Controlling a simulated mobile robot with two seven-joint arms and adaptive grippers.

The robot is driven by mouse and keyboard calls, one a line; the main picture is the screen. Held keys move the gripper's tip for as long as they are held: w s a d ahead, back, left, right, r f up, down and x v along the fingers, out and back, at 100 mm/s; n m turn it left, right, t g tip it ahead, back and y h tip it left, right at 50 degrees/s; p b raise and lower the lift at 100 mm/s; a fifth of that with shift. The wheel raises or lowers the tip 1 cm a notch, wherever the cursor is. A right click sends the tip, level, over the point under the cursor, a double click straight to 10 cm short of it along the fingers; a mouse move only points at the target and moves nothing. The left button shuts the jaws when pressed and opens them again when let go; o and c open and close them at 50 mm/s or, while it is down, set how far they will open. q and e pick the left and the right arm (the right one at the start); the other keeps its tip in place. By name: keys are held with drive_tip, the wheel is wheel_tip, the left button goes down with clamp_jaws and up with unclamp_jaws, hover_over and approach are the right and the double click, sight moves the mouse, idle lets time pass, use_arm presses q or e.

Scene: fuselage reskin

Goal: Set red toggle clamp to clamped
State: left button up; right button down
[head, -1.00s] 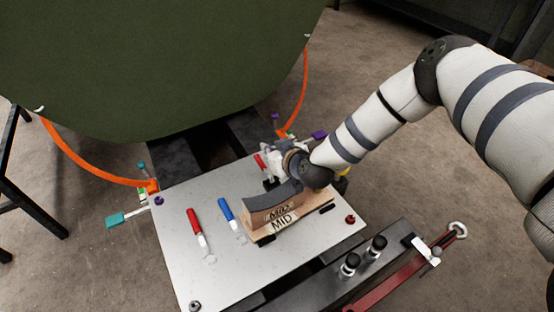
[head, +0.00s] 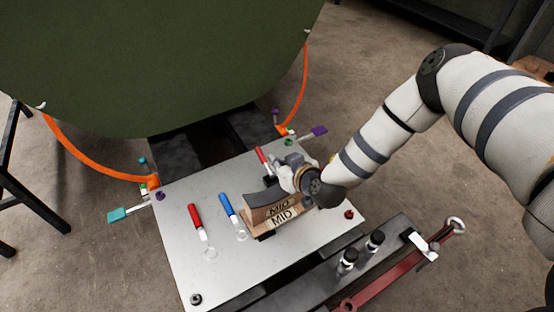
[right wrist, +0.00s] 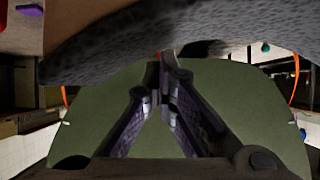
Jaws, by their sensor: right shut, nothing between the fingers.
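A red-handled toggle clamp (head: 196,220) stands on the left part of the silver plate (head: 185,262). Another red handle (head: 262,155) shows at the back of the plate, just left of my right gripper (head: 280,170), which partly hides its base. My right gripper is over the plate behind the "MID" block, shut and empty; its fingertips meet in the right wrist view (right wrist: 165,62). I cannot tell whether it touches the back clamp. Both red handles look tilted up from the plate. My left gripper is not in view.
A blue-handled clamp (head: 229,210) stands between the left red clamp and the wooden "MID" block (head: 283,217) with its curved grey top. A large green panel (head: 160,60) hangs behind. A dark rail with black knobs (head: 375,241) runs along the front right.

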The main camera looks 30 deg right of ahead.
drive_tip(key=v, duration=1.2)
drive_tip(key=shift+f, duration=0.1)
